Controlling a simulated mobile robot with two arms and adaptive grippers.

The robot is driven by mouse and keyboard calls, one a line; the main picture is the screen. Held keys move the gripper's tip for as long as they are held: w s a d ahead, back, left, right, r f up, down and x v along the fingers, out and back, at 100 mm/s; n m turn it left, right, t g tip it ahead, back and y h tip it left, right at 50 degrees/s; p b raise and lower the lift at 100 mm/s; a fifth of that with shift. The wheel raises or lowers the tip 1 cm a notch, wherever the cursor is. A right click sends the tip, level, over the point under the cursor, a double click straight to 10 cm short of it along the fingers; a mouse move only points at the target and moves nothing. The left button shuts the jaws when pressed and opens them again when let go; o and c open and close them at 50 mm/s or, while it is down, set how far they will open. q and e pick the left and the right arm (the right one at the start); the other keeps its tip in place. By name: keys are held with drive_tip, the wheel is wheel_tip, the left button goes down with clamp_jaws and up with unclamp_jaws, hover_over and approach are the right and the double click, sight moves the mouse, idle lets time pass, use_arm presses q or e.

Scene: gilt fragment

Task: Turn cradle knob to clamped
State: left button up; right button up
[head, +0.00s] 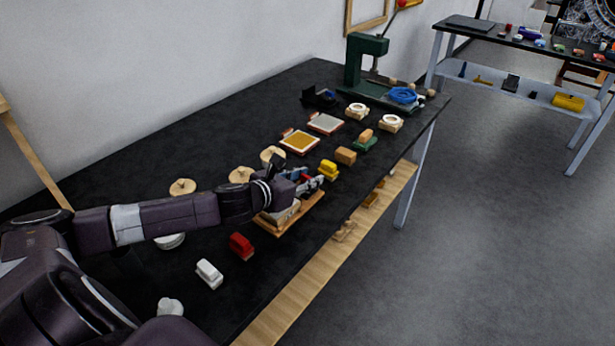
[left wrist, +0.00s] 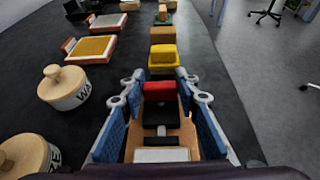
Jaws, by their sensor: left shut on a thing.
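The cradle (head: 297,213) is a light wooden base near the table's front edge, bearing a pale piece (head: 279,216). My left gripper (head: 311,184) is over its far end. In the left wrist view the fingers (left wrist: 161,76) are shut on a red knob (left wrist: 160,91), one blue-padded finger on each side. A black part (left wrist: 160,115) and a pale block (left wrist: 162,155) lie between the fingers, nearer the camera. The hand and fingers hide much of the cradle, and I cannot read the knob's setting. My right gripper is in neither view.
A yellow block (head: 328,168) and a tan block (head: 346,155) stand just beyond the gripper. A red block (head: 241,245) and a white block (head: 209,273) stand nearer. Wooden-lidded jars (left wrist: 64,87) stand to the left. A green press (head: 365,60) stands at the far end.

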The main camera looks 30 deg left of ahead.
use_arm(q)
drive_tip(key=shift+d+r+n+y+p, duration=0.15)
drive_tip(key=shift+r+n+y+p, duration=0.05)
drive_tip(key=shift+n+y+p, duration=0.65)
drive_tip(key=n+g+y+p, duration=0.1)
drive_tip(key=n+y+p, duration=0.2)
drive_tip(key=y, duration=0.1)
drive_tip(key=n+g+y+p, duration=0.2)
drive_tip(key=n+y+p, duration=0.1)
drive_tip(key=n+p, duration=0.1)
drive_tip(key=shift+y, duration=0.35)
drive_tip(key=n+g+y+p, duration=0.1)
drive_tip(key=n+g+y, duration=0.1)
drive_tip(key=shift+f+n+g+p, duration=0.1)
drive_tip(key=shift+n+g+p, duration=0.2)
drive_tip(key=shift+n+p, duration=0.1)
drive_tip(key=shift+n+g+y, duration=0.3)
drive_tip(key=shift+n+y, duration=0.1)
drive_tip(key=shift+n, duration=0.05)
drive_tip(key=shift+f+n+g+y, duration=0.15)
drive_tip(key=shift+n+g+y, duration=0.35)
drive_tip(key=shift+n+g, duration=0.4)
drive_tip(key=shift+f+n+g+y+b, duration=0.1)
drive_tip(key=shift+n+g+y+b, duration=0.2)
drive_tip(key=shift+n+g+b, duration=0.7)
drive_tip(key=shift+n+g, duration=0.6)
drive_tip(key=shift+g, duration=0.4)
